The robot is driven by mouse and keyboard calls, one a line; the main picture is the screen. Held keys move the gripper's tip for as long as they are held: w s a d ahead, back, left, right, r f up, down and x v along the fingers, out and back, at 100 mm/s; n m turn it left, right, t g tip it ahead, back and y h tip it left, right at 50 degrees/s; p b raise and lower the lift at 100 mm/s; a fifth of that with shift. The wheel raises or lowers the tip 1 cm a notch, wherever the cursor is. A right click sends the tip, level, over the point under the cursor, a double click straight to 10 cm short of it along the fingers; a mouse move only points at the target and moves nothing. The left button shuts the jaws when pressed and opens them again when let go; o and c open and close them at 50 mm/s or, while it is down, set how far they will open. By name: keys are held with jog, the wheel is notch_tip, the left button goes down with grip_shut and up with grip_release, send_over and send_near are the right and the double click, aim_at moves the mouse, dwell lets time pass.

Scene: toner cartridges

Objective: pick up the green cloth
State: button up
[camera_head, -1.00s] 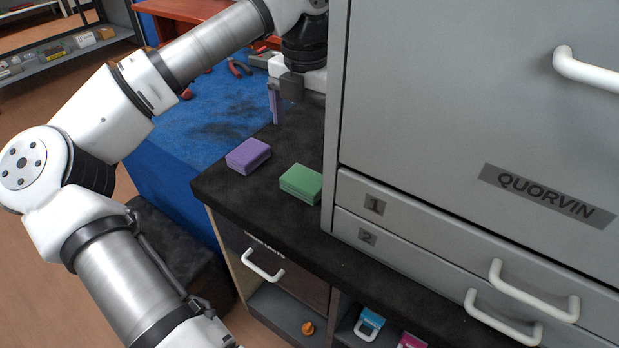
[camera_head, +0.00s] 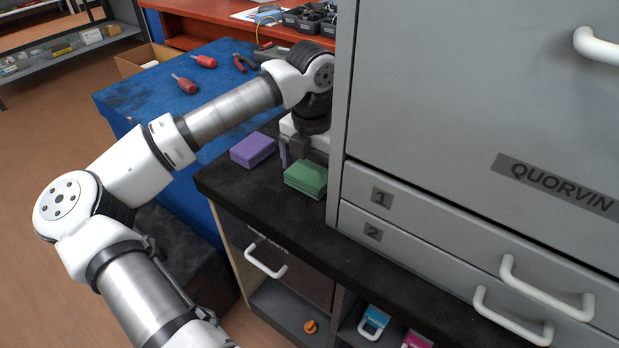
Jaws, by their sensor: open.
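The green cloth (camera_head: 306,179), a folded block-like stack, lies on the dark countertop (camera_head: 262,200) close to the left side of the grey cabinet. My gripper (camera_head: 290,158) is low over the counter, right behind the green cloth. One finger shows between the green cloth and the purple cloth (camera_head: 252,149); the other is hidden. I cannot tell whether the finger touches the green cloth. The gripper is open.
The tall grey cabinet (camera_head: 420,130) with drawers stands close on the right. A blue-covered table (camera_head: 135,97) with red-handled tools (camera_head: 184,84) is behind left. Below the counter are a drawer with a white handle (camera_head: 266,259) and open shelves.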

jog(key=shift+c, duration=0.3)
jog(key=c, duration=1)
jog(key=shift+r, duration=0.1)
